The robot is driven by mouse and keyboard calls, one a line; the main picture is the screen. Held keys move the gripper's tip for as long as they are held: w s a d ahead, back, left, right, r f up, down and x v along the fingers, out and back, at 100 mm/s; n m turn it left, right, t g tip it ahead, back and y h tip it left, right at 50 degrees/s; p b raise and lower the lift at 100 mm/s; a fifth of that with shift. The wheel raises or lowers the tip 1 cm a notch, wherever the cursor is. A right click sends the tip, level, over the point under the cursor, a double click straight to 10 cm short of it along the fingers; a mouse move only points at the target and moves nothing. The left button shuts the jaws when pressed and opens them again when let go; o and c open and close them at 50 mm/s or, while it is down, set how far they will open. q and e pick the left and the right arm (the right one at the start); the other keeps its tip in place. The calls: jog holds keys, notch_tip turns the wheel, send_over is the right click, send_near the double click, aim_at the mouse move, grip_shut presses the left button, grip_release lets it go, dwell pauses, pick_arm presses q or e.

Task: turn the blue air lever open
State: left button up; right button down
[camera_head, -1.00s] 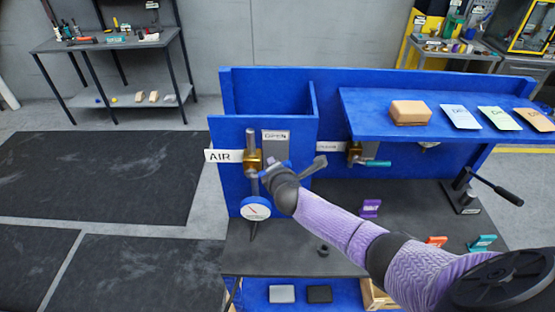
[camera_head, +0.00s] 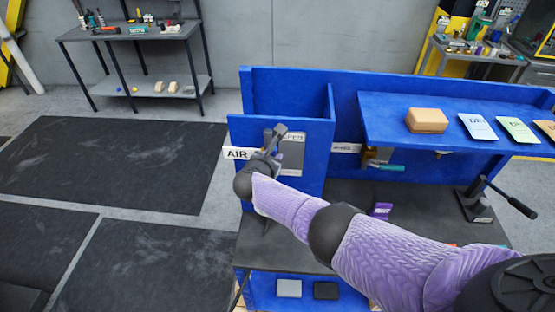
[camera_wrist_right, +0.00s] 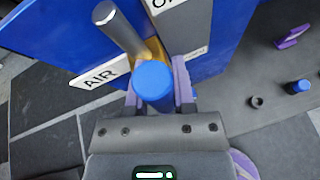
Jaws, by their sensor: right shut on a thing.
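The blue air lever (camera_wrist_right: 153,84) shows end-on in the right wrist view, between the two fingers of my right gripper (camera_wrist_right: 158,92). My right gripper is shut on it. In the head view my right gripper (camera_head: 270,146) is in front of the blue panel beside the AIR label (camera_head: 237,153). There the lever and most of its valve are hidden behind my gripper and forearm. In the wrist view a brass valve body (camera_wrist_right: 153,52) and a grey metal pipe (camera_wrist_right: 118,28) are just beyond the lever. My left gripper is not in view.
A second valve with a teal lever (camera_head: 390,167) sits under the blue shelf (camera_head: 380,120). A black hand lever (camera_head: 497,197) stands at the right of the bench. A tan box (camera_head: 427,120) and several packets lie on the shelf. The floor to the left is open.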

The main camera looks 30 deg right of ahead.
jog(key=shift+w+a+n+h+b, duration=0.2)
jog(key=shift+a+n+h+b, duration=0.1)
jog(key=shift+a+n+h, duration=0.1)
dwell(0.4)
jog(key=shift+c, duration=2.2)
grip_release()
